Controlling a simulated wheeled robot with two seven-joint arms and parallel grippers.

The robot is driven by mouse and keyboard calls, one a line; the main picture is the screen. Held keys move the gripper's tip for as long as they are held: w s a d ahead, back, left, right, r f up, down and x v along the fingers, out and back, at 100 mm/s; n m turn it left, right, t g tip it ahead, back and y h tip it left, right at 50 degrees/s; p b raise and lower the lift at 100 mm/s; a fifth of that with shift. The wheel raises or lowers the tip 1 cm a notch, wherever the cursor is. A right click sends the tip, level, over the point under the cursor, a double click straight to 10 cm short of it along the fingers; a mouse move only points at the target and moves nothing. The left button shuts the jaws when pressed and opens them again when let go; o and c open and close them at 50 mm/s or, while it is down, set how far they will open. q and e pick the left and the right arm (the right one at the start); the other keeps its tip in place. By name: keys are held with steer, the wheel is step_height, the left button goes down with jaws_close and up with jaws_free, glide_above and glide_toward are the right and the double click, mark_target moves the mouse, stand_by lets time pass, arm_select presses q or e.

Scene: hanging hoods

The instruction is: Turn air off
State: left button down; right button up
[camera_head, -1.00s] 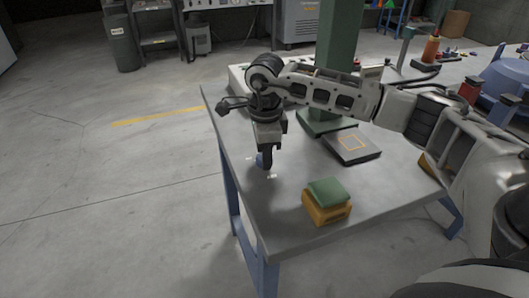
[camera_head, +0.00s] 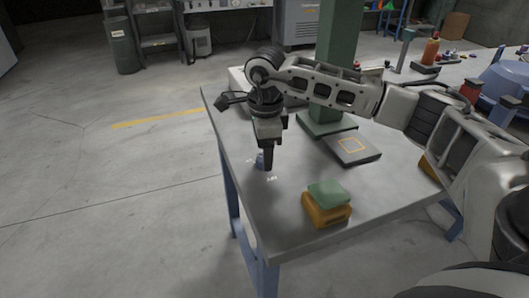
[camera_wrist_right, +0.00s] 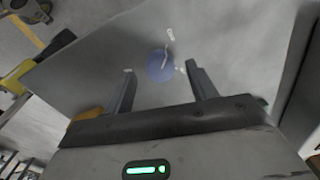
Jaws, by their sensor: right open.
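A small blue round knob (camera_head: 260,160) sits on the grey table top near its left edge. In the wrist view the blue knob (camera_wrist_right: 156,72) carries a pale lever, with small white markings beside it. My right gripper (camera_head: 268,168) points down at the knob and partly hides it in the head view. In the wrist view the right gripper (camera_wrist_right: 159,69) is open, with its two fingers apart on either side of the knob. I cannot tell whether they touch it. My left gripper is not in view.
A green block on an orange block (camera_head: 326,205) stands near the table's front. A flat dark plate with an orange square (camera_head: 353,147) lies beside a green column (camera_head: 339,55). The grey table (camera_head: 290,240) is bare around the knob. Open floor lies to the left.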

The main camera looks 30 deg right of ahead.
step_height(320, 180, up, 14)
steer(key=shift+s+a+r, duration=0.15)
steer(key=shift+s+r, duration=0.05)
steer(key=shift+s, duration=0.2)
steer(key=shift+s+f, duration=0.1)
stand_by(0.3)
